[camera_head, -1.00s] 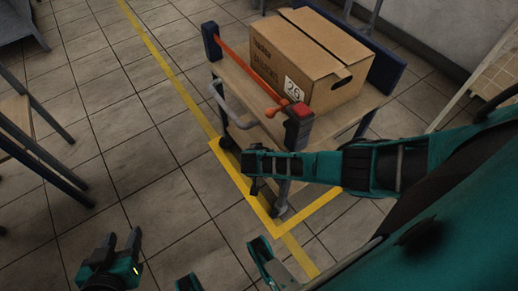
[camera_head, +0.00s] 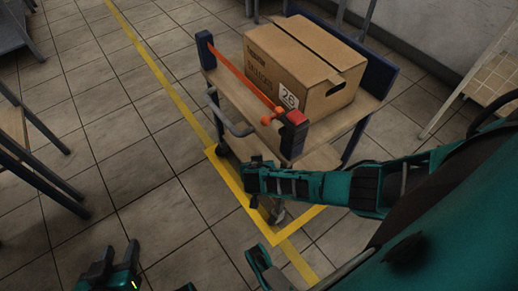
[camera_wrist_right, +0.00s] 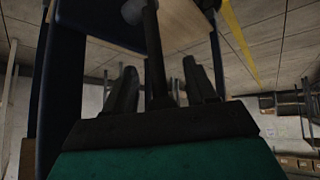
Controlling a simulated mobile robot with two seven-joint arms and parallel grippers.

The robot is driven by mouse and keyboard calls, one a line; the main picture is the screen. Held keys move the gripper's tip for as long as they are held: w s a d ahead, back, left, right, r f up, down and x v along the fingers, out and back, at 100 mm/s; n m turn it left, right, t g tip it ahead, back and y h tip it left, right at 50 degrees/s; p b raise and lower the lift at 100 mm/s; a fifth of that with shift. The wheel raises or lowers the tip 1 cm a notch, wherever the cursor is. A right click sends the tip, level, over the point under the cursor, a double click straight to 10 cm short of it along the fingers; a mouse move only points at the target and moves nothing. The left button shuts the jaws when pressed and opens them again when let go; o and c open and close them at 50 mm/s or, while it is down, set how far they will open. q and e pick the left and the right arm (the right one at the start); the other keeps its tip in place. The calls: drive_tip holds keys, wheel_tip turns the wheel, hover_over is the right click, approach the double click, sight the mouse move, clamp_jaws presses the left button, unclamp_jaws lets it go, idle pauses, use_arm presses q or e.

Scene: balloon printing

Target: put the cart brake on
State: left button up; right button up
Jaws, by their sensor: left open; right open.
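The cart (camera_head: 232,95) has a wooden top, dark blue end panels and a grey push handle (camera_head: 228,115). An orange bar (camera_head: 240,72) with a round knob runs along its near side toward a dark post with a red cap (camera_head: 295,117). I cannot tell which part is the brake. My right gripper (camera_head: 250,180) is low at the cart's near corner. In the right wrist view my right gripper (camera_wrist_right: 160,88) is open, with a dark upright post (camera_wrist_right: 154,55) showing between its fingers; contact is unclear. My left gripper (camera_head: 120,254) is open and empty over the floor at lower left.
A cardboard box (camera_head: 305,65) sits on the cart. Yellow floor tape (camera_head: 275,235) marks a corner under the cart. A table (camera_head: 20,130) stands at the left, and a rack (camera_head: 485,80) at the upper right. The tiled floor between is clear.

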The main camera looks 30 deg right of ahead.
drive_tip(key=p+v, duration=0.6)
drive_tip(key=v, duration=0.7)
